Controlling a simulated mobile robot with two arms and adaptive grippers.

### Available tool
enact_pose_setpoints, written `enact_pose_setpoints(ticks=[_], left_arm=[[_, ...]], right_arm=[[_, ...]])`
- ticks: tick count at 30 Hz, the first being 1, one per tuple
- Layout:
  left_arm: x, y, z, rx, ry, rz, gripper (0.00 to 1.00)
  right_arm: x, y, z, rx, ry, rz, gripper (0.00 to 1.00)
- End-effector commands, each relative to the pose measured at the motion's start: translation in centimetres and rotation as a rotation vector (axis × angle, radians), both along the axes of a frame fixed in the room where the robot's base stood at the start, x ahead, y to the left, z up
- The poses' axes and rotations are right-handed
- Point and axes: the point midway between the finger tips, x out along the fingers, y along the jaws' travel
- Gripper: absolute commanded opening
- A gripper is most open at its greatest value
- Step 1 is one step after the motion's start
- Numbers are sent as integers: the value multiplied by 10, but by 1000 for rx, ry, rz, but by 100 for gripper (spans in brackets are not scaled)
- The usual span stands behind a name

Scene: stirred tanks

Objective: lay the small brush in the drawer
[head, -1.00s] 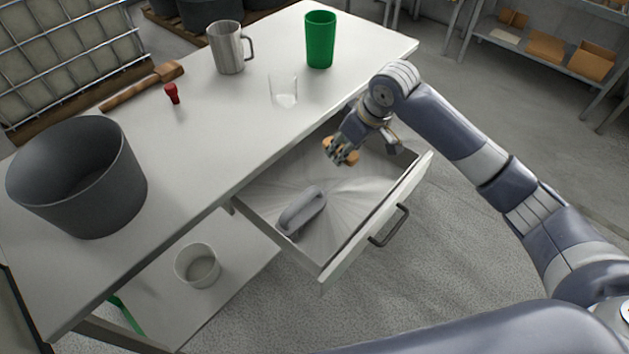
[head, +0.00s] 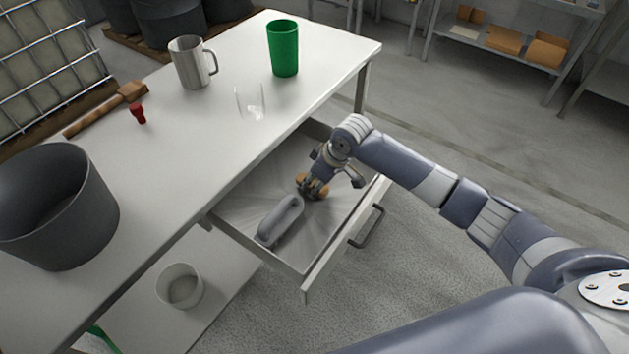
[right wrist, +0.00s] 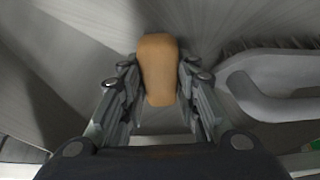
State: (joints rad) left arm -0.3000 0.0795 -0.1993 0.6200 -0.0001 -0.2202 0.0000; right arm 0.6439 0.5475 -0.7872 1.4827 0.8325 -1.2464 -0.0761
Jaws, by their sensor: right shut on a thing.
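My right gripper (head: 313,187) is shut on the small brush (head: 322,193), whose tan wooden body shows between the fingers in the right wrist view (right wrist: 158,70). The fingers reach down inside the open drawer (head: 345,236), under the table top. I cannot tell whether the brush touches the drawer floor. No bristles of it show. A grey brush with a looped handle (head: 281,219) lies in the drawer beside it; its handle and dark bristles show at the right of the right wrist view (right wrist: 265,90). My left gripper is out of view.
On the white table (head: 190,150) stand a dark grey bucket (head: 60,215), a steel mug (head: 190,62), a green cup (head: 284,48), a clear glass (head: 250,103), a small red item (head: 138,113) and a wooden-handled tool (head: 100,112). A white pot (head: 180,287) stands on the lower shelf.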

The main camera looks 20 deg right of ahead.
Motion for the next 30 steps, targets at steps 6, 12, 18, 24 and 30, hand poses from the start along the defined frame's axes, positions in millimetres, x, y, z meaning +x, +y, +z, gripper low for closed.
enact_pose_setpoints(ticks=[6,12,18,24,30], left_arm=[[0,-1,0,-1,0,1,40],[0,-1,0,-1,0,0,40],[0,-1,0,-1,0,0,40],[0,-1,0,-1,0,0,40],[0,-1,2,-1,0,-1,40]], right_arm=[[0,0,-2,0,1,-1,2],[0,0,-3,-1,1,0,49],[0,0,-3,-1,0,0,49],[-1,-2,6,0,-2,1,49],[-12,-11,41,-2,-4,1,49]])
